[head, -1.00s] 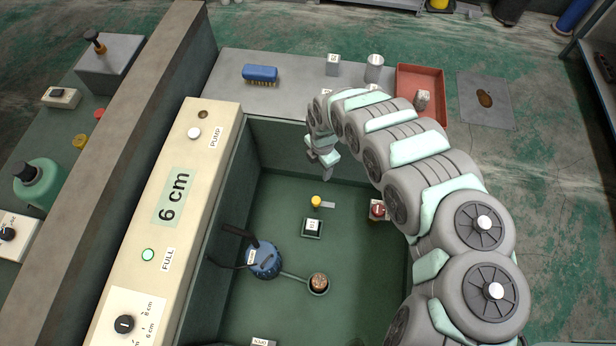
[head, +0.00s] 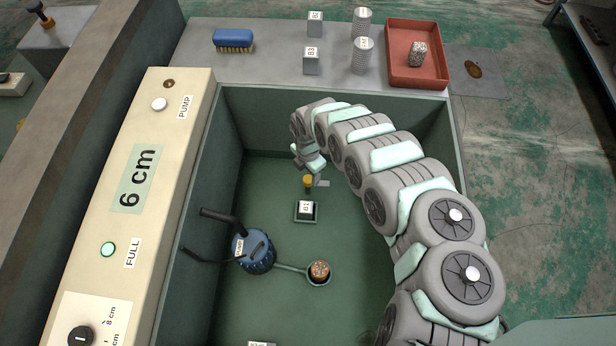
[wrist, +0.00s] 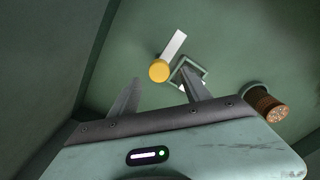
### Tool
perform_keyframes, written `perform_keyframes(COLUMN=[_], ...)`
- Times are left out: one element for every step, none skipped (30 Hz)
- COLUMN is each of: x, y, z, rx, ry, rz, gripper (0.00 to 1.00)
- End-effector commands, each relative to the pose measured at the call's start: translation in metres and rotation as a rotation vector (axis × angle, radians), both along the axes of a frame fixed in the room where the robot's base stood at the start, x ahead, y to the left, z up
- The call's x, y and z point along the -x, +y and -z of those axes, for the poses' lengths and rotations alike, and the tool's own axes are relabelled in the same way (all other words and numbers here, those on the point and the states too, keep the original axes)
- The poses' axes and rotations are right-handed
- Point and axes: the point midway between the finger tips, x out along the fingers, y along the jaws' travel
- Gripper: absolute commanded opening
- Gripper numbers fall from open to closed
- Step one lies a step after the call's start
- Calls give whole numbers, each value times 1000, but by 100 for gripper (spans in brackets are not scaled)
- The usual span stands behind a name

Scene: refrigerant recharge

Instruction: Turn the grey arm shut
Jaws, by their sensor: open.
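The grey arm (head: 322,183) is a short flat bar sticking out to the right from a yellow-capped post (head: 309,182) on the green tank floor. In the wrist view the grey arm (wrist: 175,44) runs up and right from the round yellow cap (wrist: 159,71). My gripper (head: 314,168) is just above and behind the post in the head view. In the wrist view my gripper (wrist: 160,76) has its fingers apart, with the yellow cap appearing between the tips and nothing held. I cannot tell how far the tips are above it.
A B1 block (head: 305,207) sits in a small square holder close to the post. A blue pump (head: 254,252) and a round cup holding a brown-topped piece (head: 319,270) are nearer. Tank walls (head: 340,98) enclose the space. A red tray (head: 399,76) lies outside.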

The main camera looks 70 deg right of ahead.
Motion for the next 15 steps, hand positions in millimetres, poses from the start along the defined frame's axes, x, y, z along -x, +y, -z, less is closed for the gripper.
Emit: perform_keyframes(x=[-1,-1,-1,-1,-1,-1,-1,-1,0,0,0,0,0,0,0], y=[1,1,0,0,0,-1,-1,-1,-1,-1,-1,-1,-1,-1,-1], z=[13,18,22,26,28,32,34,35,37,38,39,40,40,40,40], rx=[-1,0,0,0,1,2,2,2,3,3,2,3,3,3,3], ry=[-3,-2,-4,-4,-4,-4,-4,-4,-3,-3,-2,-2,-2,-2,-2], rz=[1,1,3,3,2,2,2,3,2,2,2,2,2,2,2], gripper=[56,56,56,56,56,56,56,56,56,56,56,56,56,56,56])
